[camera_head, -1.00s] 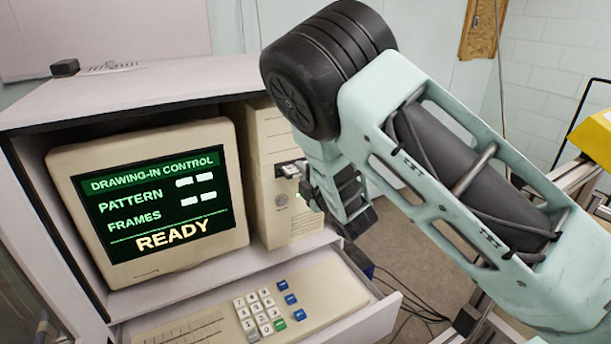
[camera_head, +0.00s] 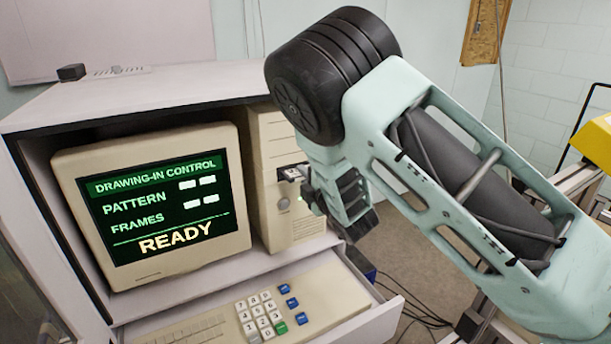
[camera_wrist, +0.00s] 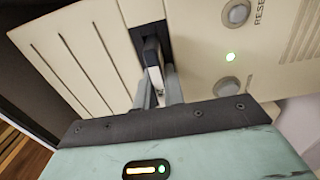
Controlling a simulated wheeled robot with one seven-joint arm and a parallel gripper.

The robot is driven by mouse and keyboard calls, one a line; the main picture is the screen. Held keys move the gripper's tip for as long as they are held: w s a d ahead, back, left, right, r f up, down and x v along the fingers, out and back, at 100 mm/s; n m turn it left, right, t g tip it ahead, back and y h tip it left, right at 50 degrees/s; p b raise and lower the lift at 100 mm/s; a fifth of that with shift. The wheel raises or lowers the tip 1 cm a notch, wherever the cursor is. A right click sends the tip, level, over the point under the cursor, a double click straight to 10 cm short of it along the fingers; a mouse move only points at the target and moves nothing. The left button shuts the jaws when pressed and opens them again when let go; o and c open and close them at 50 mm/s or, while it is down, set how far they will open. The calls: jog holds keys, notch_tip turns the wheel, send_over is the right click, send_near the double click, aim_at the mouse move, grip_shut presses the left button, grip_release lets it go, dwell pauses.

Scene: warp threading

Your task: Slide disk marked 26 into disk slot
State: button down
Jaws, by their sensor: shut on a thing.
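The beige computer tower (camera_head: 275,150) stands right of the monitor, and its dark disk slot (camera_wrist: 137,18) shows in the wrist view. My gripper (camera_wrist: 161,88) is shut on the disk (camera_wrist: 152,52), a thin dark and light piece seen edge-on. The disk's far end is at the slot opening and appears at least partly inside; how deep I cannot tell. No number is readable on it. In the head view the disk (camera_head: 292,173) shows small at the tower front, with my gripper (camera_head: 305,187) just right of it.
The monitor (camera_head: 150,200) reads READY. Below it, a keyboard (camera_head: 245,310) lies on a pulled-out drawer. In the wrist view, two round buttons (camera_wrist: 235,13) and a lit green lamp (camera_wrist: 230,57) sit right of the slot. Cables lie on the floor at right.

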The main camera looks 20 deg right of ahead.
jog(key=shift+w+d+r, duration=0.15)
jog(key=shift+w+r, duration=0.4)
jog(key=c, duration=1.6)
grip_release()
jog(key=shift+o, duration=0.4)
jog(key=shift+s+d+f+b, duration=0.1)
jog(key=shift+s+f+b, duration=0.25)
jog(key=shift+s, duration=0.2)
jog(key=shift+o, duration=0.6)
jog(key=s+d+b, duration=0.1)
jog(key=s, duration=1)
jog(key=shift+s+d+f+b, duration=0.2)
jog(key=shift+s+d+b, duration=0.05)
jog(key=shift+d+b, duration=0.15)
jog(key=shift+s+d+r+p, duration=0.15)
jog(key=shift+s+p, duration=0.8)
jog(key=shift+p, duration=0.85)
jog(key=shift+s+d+f+p, duration=0.15)
jog(key=shift+s+p, duration=0.75)
jog(key=shift+p, duration=0.95)
jog(key=shift+s+d+r+p, duration=0.1)
jog(key=shift+s+d+p, duration=0.1)
jog(key=shift+s+p, duration=1.2)
jog(key=shift+w+p, duration=0.4)
jog(key=shift+w, duration=0.05)
